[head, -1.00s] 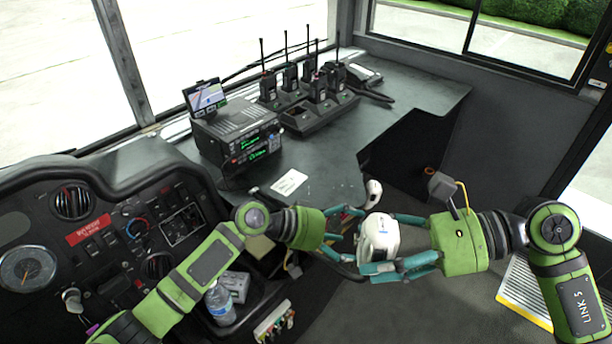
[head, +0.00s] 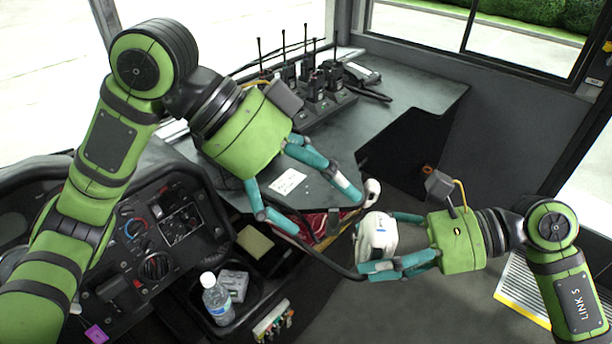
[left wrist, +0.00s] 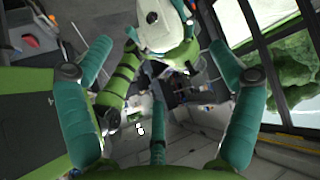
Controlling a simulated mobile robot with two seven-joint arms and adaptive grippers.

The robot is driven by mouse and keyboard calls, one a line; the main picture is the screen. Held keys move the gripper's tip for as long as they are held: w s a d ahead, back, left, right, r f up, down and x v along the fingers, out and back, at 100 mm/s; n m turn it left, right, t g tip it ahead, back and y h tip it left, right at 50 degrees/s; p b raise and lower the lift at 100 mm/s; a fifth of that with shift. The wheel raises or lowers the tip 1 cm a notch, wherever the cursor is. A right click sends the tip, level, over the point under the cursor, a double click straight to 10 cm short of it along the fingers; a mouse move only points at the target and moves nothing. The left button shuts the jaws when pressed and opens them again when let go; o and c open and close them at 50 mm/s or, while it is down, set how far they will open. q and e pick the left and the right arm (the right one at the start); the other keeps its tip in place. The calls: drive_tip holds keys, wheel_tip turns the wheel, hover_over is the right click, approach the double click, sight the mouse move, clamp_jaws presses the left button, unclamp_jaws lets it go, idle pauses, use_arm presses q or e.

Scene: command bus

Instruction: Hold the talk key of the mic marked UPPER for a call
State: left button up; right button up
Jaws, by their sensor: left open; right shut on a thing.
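A white mic (head: 377,240) with a small blue mark is held in my right gripper (head: 384,243), clear of the desk's front edge. Its lettering is too small to read, and the fingers hide part of it. In the left wrist view the white mic (left wrist: 158,22) shows at the top centre. A second, smaller white mic (head: 372,190) sits at the desk's edge, just above the held one; its marking cannot be read. My left gripper (head: 327,212) is open and empty, left of and above the held mic, its fingers spread wide and pointing towards it.
The dark desk (head: 415,105) carries a rack of handheld radios (head: 318,95) and a white card (head: 288,181). A dark cable runs below my left gripper to the held mic. A water bottle (head: 216,300) stands in a tray at lower left. The floor at lower centre is clear.

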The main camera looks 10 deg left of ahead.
sight(362, 228)
use_arm(q)
drive_tip(key=x, duration=1)
drive_tip(key=shift+r, duration=0.1)
